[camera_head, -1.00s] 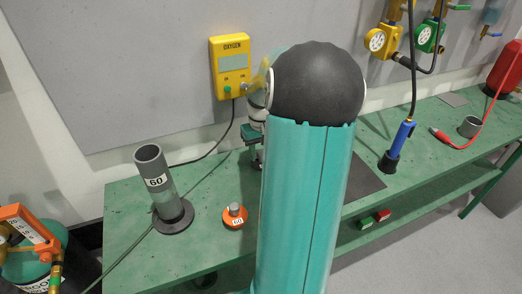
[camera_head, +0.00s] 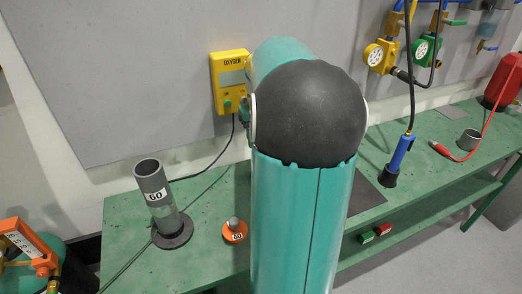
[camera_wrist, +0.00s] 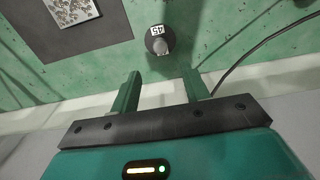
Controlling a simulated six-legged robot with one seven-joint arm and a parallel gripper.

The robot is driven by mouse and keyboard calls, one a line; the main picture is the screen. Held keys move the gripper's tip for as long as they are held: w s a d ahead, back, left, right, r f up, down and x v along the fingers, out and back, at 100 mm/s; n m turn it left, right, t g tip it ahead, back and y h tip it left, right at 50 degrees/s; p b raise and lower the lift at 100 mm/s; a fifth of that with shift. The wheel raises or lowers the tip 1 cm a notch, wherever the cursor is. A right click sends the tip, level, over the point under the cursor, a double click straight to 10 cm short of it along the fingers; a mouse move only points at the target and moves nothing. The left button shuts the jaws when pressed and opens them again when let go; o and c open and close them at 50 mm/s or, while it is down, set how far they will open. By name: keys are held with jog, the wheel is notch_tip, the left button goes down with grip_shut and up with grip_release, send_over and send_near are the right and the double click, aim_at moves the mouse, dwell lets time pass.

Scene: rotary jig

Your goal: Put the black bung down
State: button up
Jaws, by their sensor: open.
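The black bung (camera_wrist: 158,42), a small dark round piece with a grey knob and a white label reading 45, stands on the green bench in the wrist view. My gripper (camera_wrist: 160,82) is open and empty. Its two green fingers point toward the bung, which lies beyond their tips and apart from them. In the head view my arm hides the bung, and my gripper cannot be made out there.
A dark mat (camera_wrist: 110,33) with a speckled metal plate (camera_wrist: 70,8) lies near the bung. In the head view, a grey tube (camera_head: 152,180) marked 60 and an orange bung (camera_head: 234,233) stand left. A blue-handled tool (camera_head: 401,153) stands right. A cable (camera_wrist: 262,45) runs nearby.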

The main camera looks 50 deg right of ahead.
jog(key=w+a+r+n+h, duration=0.1)
jog(key=w+a+r+n, duration=0.2)
jog(key=a, duration=0.8)
jog(key=s+a+n+t, duration=0.1)
jog(key=s+a, duration=0.3)
jog(key=a, duration=0.9)
jog(key=s+a+n+t+y, duration=0.1)
jog(key=s+a+t, duration=0.3)
jog(key=a, duration=0.9)
jog(key=shift+s+a+r+n+t, duration=0.3)
jog(key=shift+r+n, duration=0.1)
jog(key=shift+n, duration=0.2)
